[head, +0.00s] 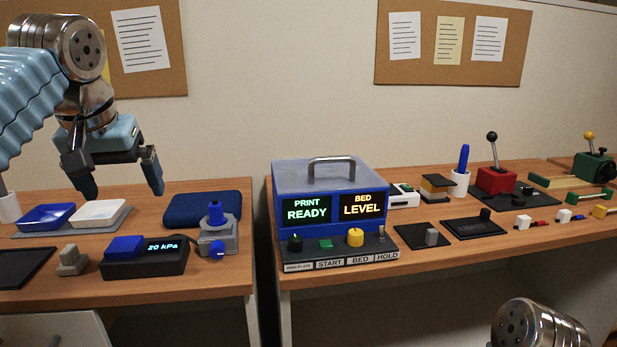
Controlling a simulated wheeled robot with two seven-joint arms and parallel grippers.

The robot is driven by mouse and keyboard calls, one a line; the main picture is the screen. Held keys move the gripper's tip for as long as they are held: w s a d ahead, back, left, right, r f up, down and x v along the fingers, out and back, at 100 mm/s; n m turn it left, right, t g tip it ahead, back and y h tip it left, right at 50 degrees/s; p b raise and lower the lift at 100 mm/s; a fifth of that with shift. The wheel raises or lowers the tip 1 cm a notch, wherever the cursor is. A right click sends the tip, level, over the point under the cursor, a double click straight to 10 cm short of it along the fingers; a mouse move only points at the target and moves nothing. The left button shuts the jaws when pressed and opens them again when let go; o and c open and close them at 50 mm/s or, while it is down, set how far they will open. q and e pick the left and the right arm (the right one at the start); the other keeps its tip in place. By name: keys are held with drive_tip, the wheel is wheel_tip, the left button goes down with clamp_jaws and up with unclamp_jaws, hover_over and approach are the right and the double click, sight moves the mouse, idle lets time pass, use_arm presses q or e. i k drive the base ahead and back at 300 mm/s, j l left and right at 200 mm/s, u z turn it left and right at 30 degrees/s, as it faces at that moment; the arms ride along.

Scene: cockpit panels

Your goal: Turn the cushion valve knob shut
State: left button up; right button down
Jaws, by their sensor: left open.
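The blue cushion (203,208) lies flat at the back of the left table. I cannot tell the knob's turn angle. A dark gauge box (150,255) left of it reads 20 kPa. My left gripper (122,188) is open and empty, fingers pointing down, above the left table, up and left of the valve. My right gripper is out of view; only part of that arm shows at bottom right.
Blue and white trays (98,213) and a small grey block (72,262) sit left of the gauge. A gap parts the left table from the right one. A blue machine (330,200) with a handle stands across it; several levers and small parts lie farther right.

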sight(217, 248)
drive_tip(key=k, duration=0.9)
